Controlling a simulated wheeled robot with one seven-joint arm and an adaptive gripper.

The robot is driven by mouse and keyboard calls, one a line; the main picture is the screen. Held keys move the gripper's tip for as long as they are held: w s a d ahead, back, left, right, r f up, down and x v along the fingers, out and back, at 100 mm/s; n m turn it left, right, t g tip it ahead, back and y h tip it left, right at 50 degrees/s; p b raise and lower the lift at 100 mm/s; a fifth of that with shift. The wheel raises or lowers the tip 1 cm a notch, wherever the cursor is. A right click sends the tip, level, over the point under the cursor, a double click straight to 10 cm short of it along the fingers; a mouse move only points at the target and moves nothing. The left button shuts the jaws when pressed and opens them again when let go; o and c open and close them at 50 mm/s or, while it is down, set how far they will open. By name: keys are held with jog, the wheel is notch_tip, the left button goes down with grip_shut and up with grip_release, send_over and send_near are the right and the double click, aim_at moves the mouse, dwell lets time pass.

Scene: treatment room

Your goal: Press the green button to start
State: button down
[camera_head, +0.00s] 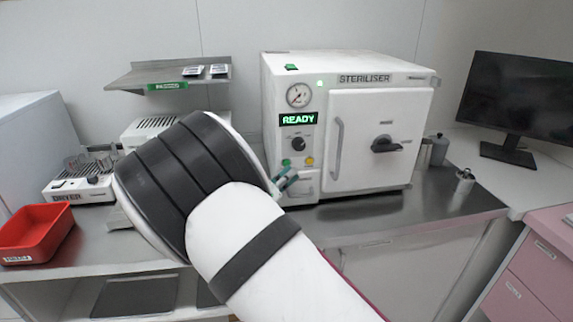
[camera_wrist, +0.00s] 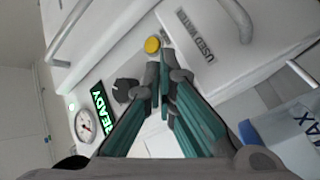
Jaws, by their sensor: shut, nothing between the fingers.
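The white steriliser (camera_head: 385,142) stands on the steel counter, its door closed and its display (camera_head: 298,118) reading READY in green. A green button (camera_head: 286,163) sits low on its control panel, left of a yellow button (camera_head: 309,161). The teal fingertips of my gripper (camera_head: 287,182) are just below the green button in the head view; contact cannot be told. In the wrist view my gripper (camera_wrist: 162,72) is shut and empty, pointing at the panel below the yellow button (camera_wrist: 152,45). The green button is not visible there, likely behind the fingers.
A black knob (camera_head: 298,144) and a gauge (camera_head: 299,95) are above the buttons. The door handle (camera_head: 338,148) protrudes to their right. A red tray (camera_head: 36,233) lies at the left, a monitor (camera_head: 517,98) stands at the right. The counter before the steriliser is clear.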

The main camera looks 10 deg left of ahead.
jog(key=shift+w, duration=0.1)
jog(key=shift+w+a+b, duration=0.15)
jog(key=shift+w+b, duration=0.2)
jog(key=shift+b, duration=0.05)
jog(key=shift+w+a+b, duration=0.1)
jog(key=shift+w+b, duration=0.25)
dwell(0.7)
jog(key=shift+s, duration=0.15)
dwell(0.3)
jog(key=shift+s+d+p, duration=0.25)
jog(key=shift+s+p, duration=0.2)
jog(key=shift+s, duration=0.2)
jog(key=s+p, duration=0.1)
jog(key=s, duration=0.1)
jog(key=s+d+p, duration=0.1)
jog(key=s, duration=0.1)
jog(key=shift+s+d, duration=0.2)
jog(key=shift+s, duration=0.2)
dwell(0.4)
